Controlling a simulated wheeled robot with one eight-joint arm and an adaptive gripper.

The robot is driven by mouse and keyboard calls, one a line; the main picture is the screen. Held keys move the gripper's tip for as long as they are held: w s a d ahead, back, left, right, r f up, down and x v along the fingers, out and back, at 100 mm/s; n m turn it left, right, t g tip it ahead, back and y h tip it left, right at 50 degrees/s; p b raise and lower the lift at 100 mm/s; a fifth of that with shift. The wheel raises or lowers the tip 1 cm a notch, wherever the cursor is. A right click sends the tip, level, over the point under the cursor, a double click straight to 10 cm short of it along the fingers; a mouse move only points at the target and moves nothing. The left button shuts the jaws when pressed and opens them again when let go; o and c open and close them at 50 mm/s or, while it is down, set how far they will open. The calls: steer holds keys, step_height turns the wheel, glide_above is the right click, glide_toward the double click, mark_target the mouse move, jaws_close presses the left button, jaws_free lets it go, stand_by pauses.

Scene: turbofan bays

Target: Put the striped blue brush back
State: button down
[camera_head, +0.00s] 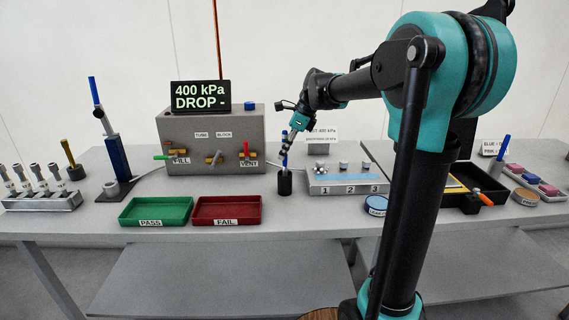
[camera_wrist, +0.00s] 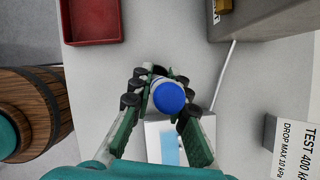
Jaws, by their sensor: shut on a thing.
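My gripper (camera_head: 291,138) is shut on the blue brush (camera_head: 284,160), which stands about upright in the head view. In the wrist view the brush shows its round blue end (camera_wrist: 169,97) and a pale band below it, between the fingers of my gripper (camera_wrist: 160,95). A small dark cup (camera_head: 285,184) stands on the table right under the brush. The brush's lower end meets the cup's mouth in the head view; I cannot tell how deep it is inside. The brush's tip is hidden.
A red FAIL tray (camera_head: 227,222) and a green PASS tray (camera_head: 155,223) lie left of the cup. A numbered block (camera_head: 346,190) stands close on its right, and the grey valve box (camera_head: 212,135) behind. Another dark cup (camera_head: 76,173) holds a yellow-handled tool at far left.

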mark_target(285, 166)
steer(key=shift+f, duration=2.2)
steer(key=c, duration=1.5)
jaws_free()
steer(key=shift+f, duration=0.1)
steer(key=shift+o, duration=0.2)
steer(key=v, duration=1.2)
steer(key=shift+s, duration=0.1)
